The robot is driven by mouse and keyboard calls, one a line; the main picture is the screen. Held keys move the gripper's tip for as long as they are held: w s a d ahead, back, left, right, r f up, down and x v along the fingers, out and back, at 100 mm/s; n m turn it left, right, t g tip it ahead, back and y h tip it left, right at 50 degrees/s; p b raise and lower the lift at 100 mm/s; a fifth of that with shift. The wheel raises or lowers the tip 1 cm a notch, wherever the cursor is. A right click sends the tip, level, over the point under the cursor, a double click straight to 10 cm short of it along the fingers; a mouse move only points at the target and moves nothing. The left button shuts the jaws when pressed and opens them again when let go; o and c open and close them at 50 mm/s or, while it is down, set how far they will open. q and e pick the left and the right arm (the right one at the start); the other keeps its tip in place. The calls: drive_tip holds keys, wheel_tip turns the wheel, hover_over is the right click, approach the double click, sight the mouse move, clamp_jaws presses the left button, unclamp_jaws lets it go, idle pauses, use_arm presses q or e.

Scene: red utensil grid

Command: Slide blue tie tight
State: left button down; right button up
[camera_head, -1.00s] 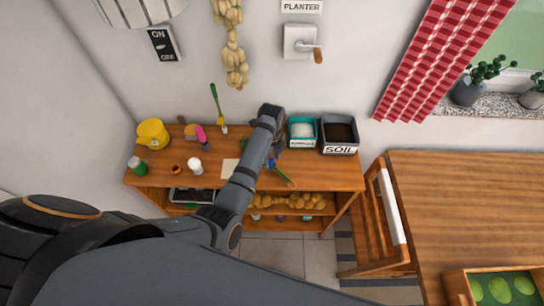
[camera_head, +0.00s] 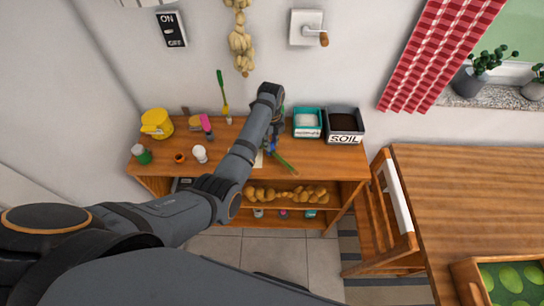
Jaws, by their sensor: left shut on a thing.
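The blue tie (camera_head: 271,148) is a small blue patch below my left gripper, at the top of a thin green stem (camera_head: 285,163) that slants down to the right over the wooden bench. My left gripper (camera_head: 275,136) is low over the bench, shut on the blue tie. Its dark fingers and my forearm hide most of the contact, so how tight the tie sits cannot be seen. My right gripper is not in view.
The wooden bench (camera_head: 330,162) holds a teal box (camera_head: 307,131) and a soil box (camera_head: 344,138) just right of my gripper. A yellow can (camera_head: 157,123) and small pots stand at left. A chair (camera_head: 385,235) stands at right.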

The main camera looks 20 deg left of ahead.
use_arm(q)
drive_tip(key=shift+w+a+r, duration=0.1)
drive_tip(key=shift+a+r, duration=0.05)
drive_tip(key=shift+a, duration=0.05)
drive_tip(key=shift+w, duration=0.2)
drive_tip(key=c, duration=1.5)
unclamp_jaws()
drive_tip(key=shift+w+f, duration=0.2)
drive_tip(key=shift+c, duration=0.2)
drive_tip(key=shift+o, duration=1.9)
drive_tip(key=shift+s, duration=0.1)
drive_tip(key=shift+r, duration=0.1)
wheel_tip(320, 180, up, 8)
drive_tip(key=shift+f, duration=0.25)
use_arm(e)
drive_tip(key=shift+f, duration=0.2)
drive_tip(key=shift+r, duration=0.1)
